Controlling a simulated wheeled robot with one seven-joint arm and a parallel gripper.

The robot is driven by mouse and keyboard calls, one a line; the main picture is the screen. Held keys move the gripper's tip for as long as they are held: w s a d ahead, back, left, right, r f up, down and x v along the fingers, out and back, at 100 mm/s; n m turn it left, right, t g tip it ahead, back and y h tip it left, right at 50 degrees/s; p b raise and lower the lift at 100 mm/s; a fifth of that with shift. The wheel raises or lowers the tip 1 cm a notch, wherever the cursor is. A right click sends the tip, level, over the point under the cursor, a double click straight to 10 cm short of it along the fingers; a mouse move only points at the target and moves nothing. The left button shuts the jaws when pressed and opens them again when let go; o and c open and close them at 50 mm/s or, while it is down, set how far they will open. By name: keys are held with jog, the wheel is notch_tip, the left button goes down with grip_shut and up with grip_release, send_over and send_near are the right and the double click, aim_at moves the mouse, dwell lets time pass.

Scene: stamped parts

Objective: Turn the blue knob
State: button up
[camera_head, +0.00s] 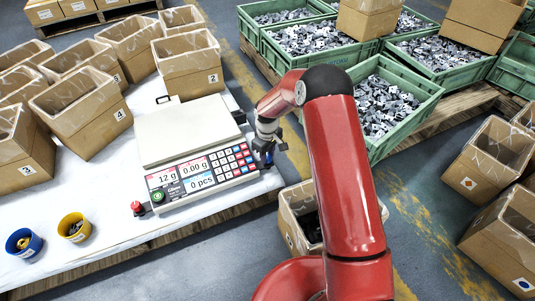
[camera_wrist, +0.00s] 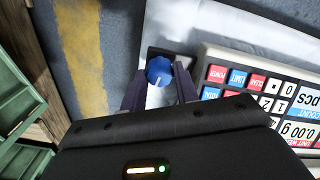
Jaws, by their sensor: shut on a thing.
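The blue knob (camera_wrist: 159,69) shows in the wrist view, with a white line on its face pointing down and slightly left. It sits on a dark base next to the scale's keypad. My gripper (camera_wrist: 160,78) is shut on it, with one dark finger on each side. In the head view my gripper (camera_head: 267,147) reaches down at the right side of the scale (camera_head: 185,137). The knob is mostly hidden there by the fingers. The scale's displays read 12 g, 0.00 g and 0 pcs.
A red button (camera_head: 137,207) and a green knob (camera_head: 158,196) are at the scale's front left. Blue (camera_head: 24,242) and yellow (camera_head: 75,227) cups stand on the white table. Cardboard boxes (camera_head: 187,64) stand behind, and green crates (camera_head: 395,104) of metal parts stand right.

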dwell(0.3)
jog(key=o, duration=1)
jog(key=shift+a+r+p, duration=0.1)
jog(key=shift+r+p, duration=0.55)
jog(key=shift+r, duration=3.25)
